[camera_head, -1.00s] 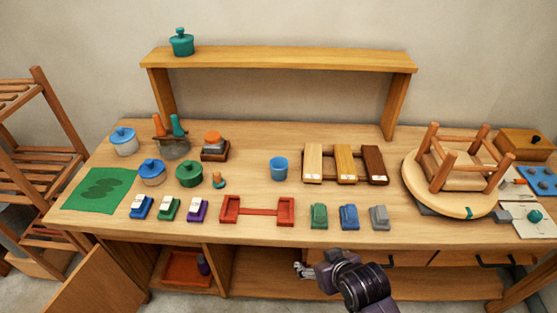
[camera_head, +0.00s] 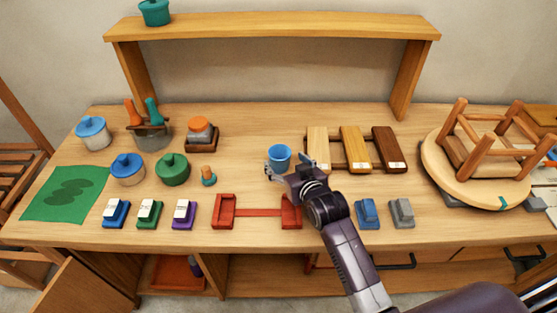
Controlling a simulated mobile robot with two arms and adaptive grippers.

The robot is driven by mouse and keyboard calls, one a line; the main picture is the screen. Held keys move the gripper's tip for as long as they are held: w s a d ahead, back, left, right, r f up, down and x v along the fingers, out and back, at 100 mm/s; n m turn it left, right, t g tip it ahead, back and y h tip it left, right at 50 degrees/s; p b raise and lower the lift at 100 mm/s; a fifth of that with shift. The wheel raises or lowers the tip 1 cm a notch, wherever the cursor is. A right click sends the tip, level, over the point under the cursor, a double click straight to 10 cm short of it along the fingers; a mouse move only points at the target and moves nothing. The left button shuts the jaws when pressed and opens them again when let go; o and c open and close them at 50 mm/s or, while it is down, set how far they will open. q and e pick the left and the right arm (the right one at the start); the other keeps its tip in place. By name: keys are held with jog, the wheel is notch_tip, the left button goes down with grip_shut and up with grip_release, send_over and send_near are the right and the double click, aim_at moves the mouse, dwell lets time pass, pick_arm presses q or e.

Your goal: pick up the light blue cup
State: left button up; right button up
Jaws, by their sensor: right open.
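The light blue cup (camera_head: 279,155) stands upright on the wooden table, left of the wooden blocks. My right gripper (camera_head: 289,166) is open just in front of the cup, with its fingers spread toward either side of the cup's lower part. I cannot tell whether the fingers touch the cup. The gripper hides part of the cup's base. My left gripper is not in view.
Three wooden blocks (camera_head: 355,149) lie close to the right of the cup. A green pot (camera_head: 173,169) and small peg (camera_head: 208,176) are to the left. A shelf (camera_head: 270,30) spans the back.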

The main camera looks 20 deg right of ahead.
aim_at(277, 153)
jog(key=shift+w, duration=0.35)
jog(key=p+x, duration=0.1)
jog(key=x, duration=0.4)
jog(key=shift+s+a+f, duration=0.1)
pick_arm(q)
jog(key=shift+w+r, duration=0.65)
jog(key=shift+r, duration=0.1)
pick_arm(e)
jog(key=shift+c, duration=0.3)
jog(key=shift+c, duration=1.3)
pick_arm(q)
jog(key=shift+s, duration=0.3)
pick_arm(e)
jog(key=c, duration=1)
